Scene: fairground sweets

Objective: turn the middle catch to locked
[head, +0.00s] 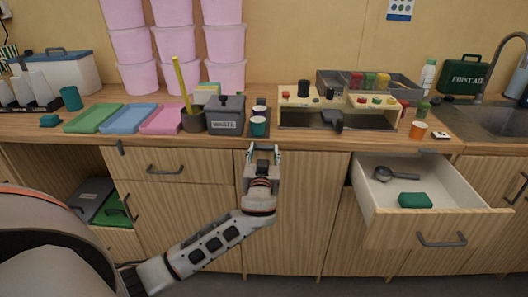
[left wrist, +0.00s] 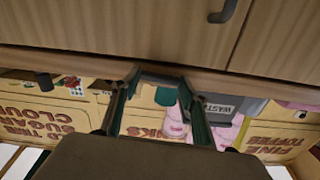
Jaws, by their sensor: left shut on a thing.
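The middle catch (left wrist: 160,78) is a dark bar at the counter's front edge in the left wrist view. It lies crosswise, along the edge, between my fingertips. My left gripper (head: 263,149) is at that edge in the head view, below the dark teal cup, and largely hides the catch there. The left wrist view shows the gripper (left wrist: 158,88) with its two fingers on either end of the bar, shut on it. Another small dark catch (head: 120,147) hangs straight down from the edge further left. I cannot read any locked marking. My right gripper is not in view.
An open drawer (head: 437,226) juts out at the right, holding a ladle (head: 395,175) and a green block (head: 415,200). The counter above holds a grey waste bin (head: 225,116), a teal cup (head: 258,126), coloured trays and a wooden stand (head: 300,103). Cupboard fronts below my gripper are clear.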

